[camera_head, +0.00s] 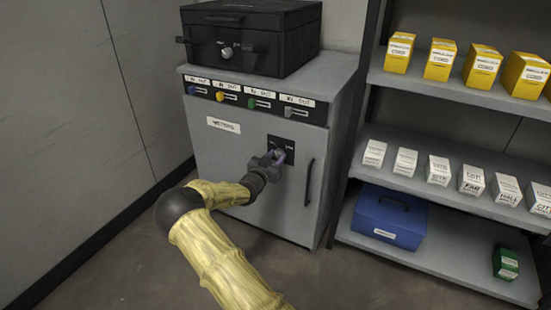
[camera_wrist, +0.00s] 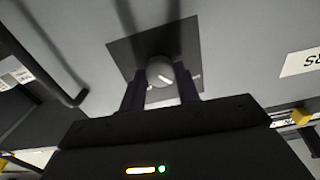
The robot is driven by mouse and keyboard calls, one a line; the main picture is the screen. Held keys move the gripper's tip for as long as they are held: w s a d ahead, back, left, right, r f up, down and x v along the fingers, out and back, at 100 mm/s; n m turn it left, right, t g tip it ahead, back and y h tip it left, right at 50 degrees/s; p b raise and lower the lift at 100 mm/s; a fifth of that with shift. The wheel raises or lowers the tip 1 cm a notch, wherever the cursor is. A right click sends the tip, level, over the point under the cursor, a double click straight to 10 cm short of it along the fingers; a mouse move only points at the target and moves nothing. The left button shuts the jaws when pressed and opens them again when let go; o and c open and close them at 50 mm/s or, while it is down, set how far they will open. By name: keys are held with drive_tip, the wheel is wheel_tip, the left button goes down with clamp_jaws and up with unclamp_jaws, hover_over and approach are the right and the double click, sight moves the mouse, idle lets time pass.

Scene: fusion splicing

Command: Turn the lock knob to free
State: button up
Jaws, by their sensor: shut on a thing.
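The lock knob (camera_wrist: 161,72) is a round grey knob with a white pointer line, set on a dark square plate (camera_wrist: 190,40) in the wrist view. In the head view the dark plate (camera_head: 289,143) sits on the front of the grey cabinet (camera_head: 240,160), left of its vertical handle. My gripper (camera_head: 277,157) is at the plate, and its two fingers, also seen in the wrist view (camera_wrist: 160,85), are shut on the knob from either side. The pointer line is tilted. Markings on the plate are partly hidden and too small to read.
A black case (camera_head: 250,40) stands on the cabinet. Coloured sliders (camera_head: 250,102) line the cabinet's top edge. The door handle (camera_head: 309,182) is close right of my gripper. A shelf (camera_head: 455,95) with yellow and white boxes and a blue case (camera_head: 389,217) stands right. Floor at left is clear.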

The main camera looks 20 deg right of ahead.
drive_tip(key=m, duration=0.4)
drive_tip(key=shift+b, duration=0.4)
drive_tip(key=m+b, duration=0.2)
drive_tip(key=m, duration=0.2)
drive_tip(key=shift+f+m, duration=0.1)
drive_tip(key=shift+m, duration=0.3)
drive_tip(key=m+b, duration=0.3)
drive_tip(key=m, duration=0.1)
drive_tip(key=shift+f+m, duration=0.1)
drive_tip(key=shift+m, duration=0.2)
drive_tip(key=shift+m+b, duration=1.75)
drive_tip(key=shift+m, duration=0.25)
drive_tip(key=shift+r, duration=0.2)
drive_tip(key=o, duration=1)
